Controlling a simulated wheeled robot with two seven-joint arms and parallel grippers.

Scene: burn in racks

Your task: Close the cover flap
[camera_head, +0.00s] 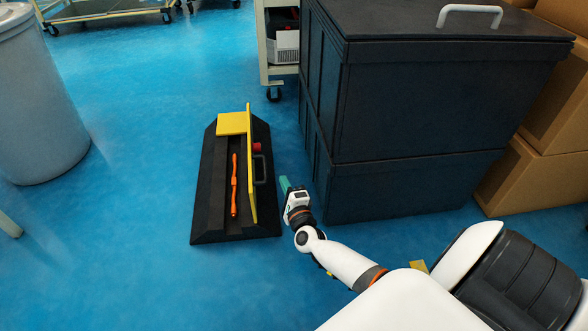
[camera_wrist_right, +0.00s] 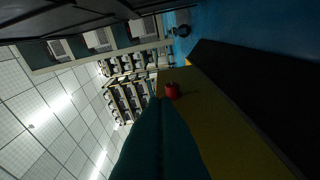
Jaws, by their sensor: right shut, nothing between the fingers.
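A long black floor unit (camera_head: 208,195) with sloped edges lies on the blue floor. Its yellow cover flap (camera_head: 253,202) stands upright along the unit's right side, open, with a red knob (camera_head: 257,147) and a dark handle (camera_head: 260,169) on its right face. An orange cable or tool (camera_head: 235,186) lies in the exposed channel. My right gripper (camera_head: 285,184) is shut and empty, a little right of the flap and apart from it. In the right wrist view the teal fingers (camera_wrist_right: 160,140) are together, with the yellow flap (camera_wrist_right: 215,125) and red knob (camera_wrist_right: 172,91) beyond them. My left gripper is not in view.
Large stacked black crates (camera_head: 430,130) stand close to the right of my right gripper, with cardboard boxes (camera_head: 548,110) beyond. A grey bin (camera_head: 38,100) stands at the left. A wheeled rack (camera_head: 263,50) is behind. Blue floor is clear left of the unit.

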